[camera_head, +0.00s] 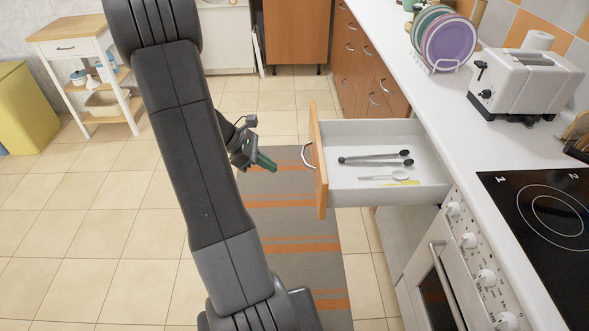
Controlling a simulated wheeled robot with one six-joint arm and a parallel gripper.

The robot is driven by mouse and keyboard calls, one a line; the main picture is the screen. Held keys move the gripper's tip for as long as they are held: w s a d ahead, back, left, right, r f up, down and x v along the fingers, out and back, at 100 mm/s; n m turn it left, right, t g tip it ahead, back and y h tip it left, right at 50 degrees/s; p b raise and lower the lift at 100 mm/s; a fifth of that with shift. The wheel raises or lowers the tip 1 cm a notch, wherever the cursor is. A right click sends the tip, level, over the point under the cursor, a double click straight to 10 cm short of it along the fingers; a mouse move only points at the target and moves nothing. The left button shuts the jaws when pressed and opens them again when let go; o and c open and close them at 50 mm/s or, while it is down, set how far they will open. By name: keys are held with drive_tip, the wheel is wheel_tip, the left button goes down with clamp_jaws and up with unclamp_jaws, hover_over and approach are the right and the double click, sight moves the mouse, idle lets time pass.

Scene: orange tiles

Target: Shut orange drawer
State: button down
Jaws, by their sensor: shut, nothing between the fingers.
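The orange drawer (318,160) stands pulled out from the counter on the right, with its orange front facing left and a metal handle (308,157) on it. Its white inside shows dark-tipped tongs (375,159), a light spoon (384,176) and a yellow item (400,183). My gripper (268,163) is shut and empty, with green fingers pointing right toward the drawer front. It appears a short gap to the left of the handle. My arm hides part of the floor and the back wall.
A white counter (412,84) runs along the right with a toaster (525,83), a rack of plates (446,42) and a black cooktop (545,212). An oven (440,275) is below. A striped rug (290,230) lies under the drawer.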

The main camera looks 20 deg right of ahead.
drive_tip(key=f, duration=0.1)
approach(317, 187)
drive_tip(key=x, duration=0.4)
drive_tip(key=shift+s+f, duration=0.2)
drive_tip(key=shift+f, duration=0.25)
drive_tip(key=shift+s+d, duration=0.1)
drive_tip(key=shift+d, duration=0.45)
drive_tip(key=s+d+b, duration=0.1)
drive_tip(key=s+d, duration=0.1)
drive_tip(key=d, duration=0.9)
drive_tip(key=s+d+b, duration=0.2)
drive_tip(key=s+d, duration=0.1)
drive_tip(key=d, duration=0.9)
drive_tip(key=s+d+b, duration=0.2)
drive_tip(key=s+d, duration=0.1)
drive_tip(key=d, duration=0.9)
drive_tip(key=shift+s, duration=0.2)
drive_tip(key=shift+s+d, duration=0.15)
drive_tip(key=shift+d, duration=0.55)
drive_tip(key=shift+r, duration=0.1)
drive_tip(key=shift+d+r, duration=0.1)
